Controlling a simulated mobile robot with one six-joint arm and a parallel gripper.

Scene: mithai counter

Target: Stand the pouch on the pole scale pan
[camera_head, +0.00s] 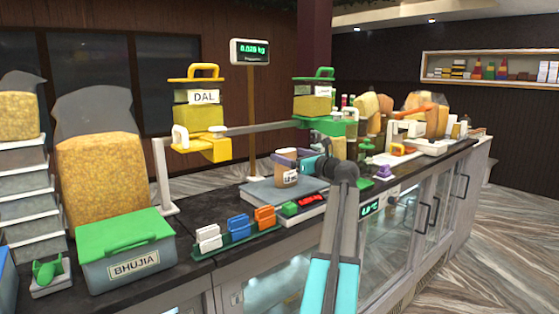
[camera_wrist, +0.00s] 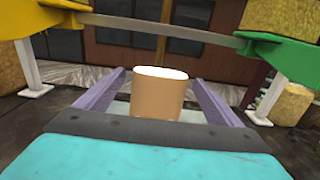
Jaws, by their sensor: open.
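The pouch (camera_head: 287,179) is a tan, cylinder-like pack with a white top and a small label. It appears to stand upright on the grey pan (camera_head: 262,194) of the pole scale. In the wrist view the pouch (camera_wrist: 158,93) is between the fingers, with gaps on both sides. My gripper (camera_head: 290,156) is open around its upper part, with purple fingers; it also shows in the wrist view (camera_wrist: 158,84). The scale's pole rises behind the pan to a display (camera_head: 249,51) with green digits, which are hard to read exactly.
A yellow dispenser marked DAL (camera_head: 203,113) and a green dispenser (camera_head: 313,105) hang on a rail behind the pan. A rack of coloured clips (camera_head: 236,236) lies in front. A BHUJIA box (camera_head: 125,255) stands at left.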

